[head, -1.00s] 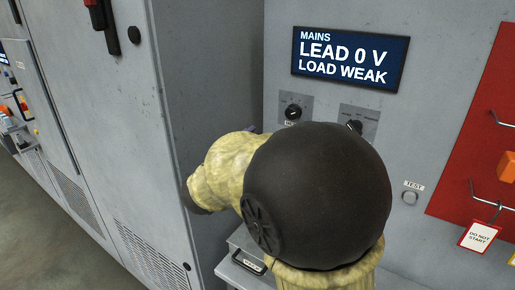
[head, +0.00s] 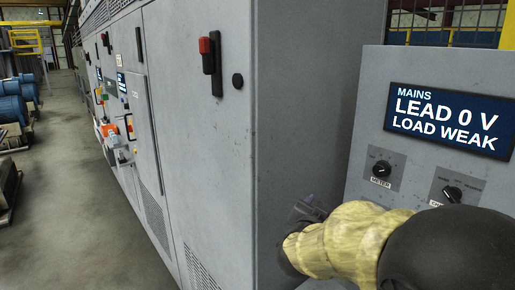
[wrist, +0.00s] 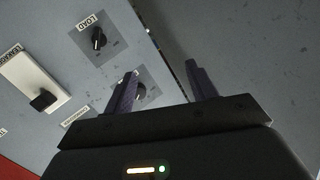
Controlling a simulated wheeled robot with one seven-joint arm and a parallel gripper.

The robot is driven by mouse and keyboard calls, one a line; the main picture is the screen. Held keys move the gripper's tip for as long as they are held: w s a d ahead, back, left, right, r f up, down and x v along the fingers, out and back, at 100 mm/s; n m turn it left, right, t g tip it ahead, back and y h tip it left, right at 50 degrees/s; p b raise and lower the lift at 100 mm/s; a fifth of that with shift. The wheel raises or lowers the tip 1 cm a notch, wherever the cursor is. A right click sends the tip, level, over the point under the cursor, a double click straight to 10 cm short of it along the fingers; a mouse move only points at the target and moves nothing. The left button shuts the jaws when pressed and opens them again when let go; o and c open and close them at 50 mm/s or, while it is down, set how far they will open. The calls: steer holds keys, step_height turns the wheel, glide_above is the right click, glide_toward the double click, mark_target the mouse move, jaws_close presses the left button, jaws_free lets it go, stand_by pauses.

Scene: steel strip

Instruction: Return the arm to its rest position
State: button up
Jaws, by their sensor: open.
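My arm, in a pale yellow sleeve with a large black joint, reaches in from the lower right of the head view. My gripper (head: 308,210) shows there only in part, as a dark shape beside the grey cabinet's side wall. In the wrist view my gripper (wrist: 160,85) has its two dark purple fingers well apart, with nothing between them. The left finger overlaps a knob (wrist: 140,92) in the picture; I cannot tell whether it touches.
A control panel with a display (head: 448,120) reading "LEAD 0 V LOAD WEAK" stands at right. A tall grey cabinet (head: 200,130) stands close left of my arm. The wrist view shows a LOAD knob (wrist: 98,39) and a white switch plate (wrist: 35,82). Open floor (head: 85,190) lies at left.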

steer(key=s+a+f+n+g+y, duration=0.25)
steer(key=f+n+y, duration=0.2)
steer(key=f, duration=0.35)
steer(key=s+f+n+g+y, duration=0.1)
steer(key=s+f+n+g, duration=0.1)
steer(key=s+f+g, duration=0.2)
steer(key=s+f+n+g+y, duration=0.2)
steer(key=s+f+g, duration=0.3)
steer(key=s, duration=0.8)
step_height(320, 180, down, 3)
steer(key=shift+s+d+f, duration=0.2)
steer(key=shift+d, duration=0.25)
steer(key=shift+n, duration=0.25)
